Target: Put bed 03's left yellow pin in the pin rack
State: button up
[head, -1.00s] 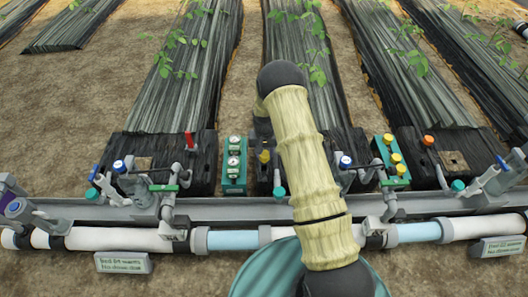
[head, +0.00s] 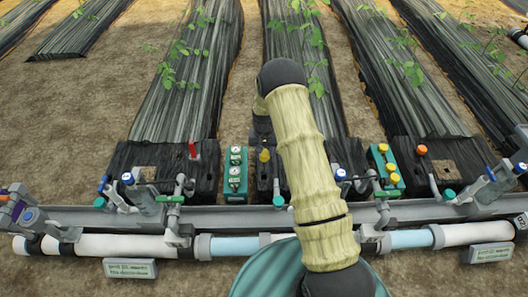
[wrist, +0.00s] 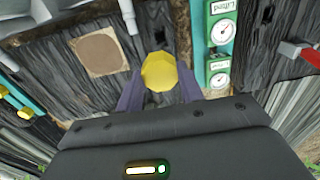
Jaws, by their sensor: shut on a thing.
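My gripper (wrist: 157,88) is shut on a yellow pin (wrist: 160,71), with a dark finger on each side of its faceted head. The pin also shows in the head view (head: 264,155), just below my gripper (head: 263,145). It is over the black board of the middle bed and seems raised off it; its lower end is hidden. A teal rack with several yellow pins (head: 387,166) stands right of my arm in the head view. It also shows at the left edge of the wrist view (wrist: 18,104).
A teal gauge box (head: 236,175) stands close left of the pin, and a red lever (head: 192,149) farther left. A grey rail (head: 240,216) with valves and a white pipe (head: 120,245) run across the front. An orange knob (head: 422,150) stands right of the rack.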

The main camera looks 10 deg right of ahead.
aim_at(265, 153)
notch_tip(265, 153, up, 13)
jog(key=p, duration=1)
jog(key=shift+r, duration=0.1)
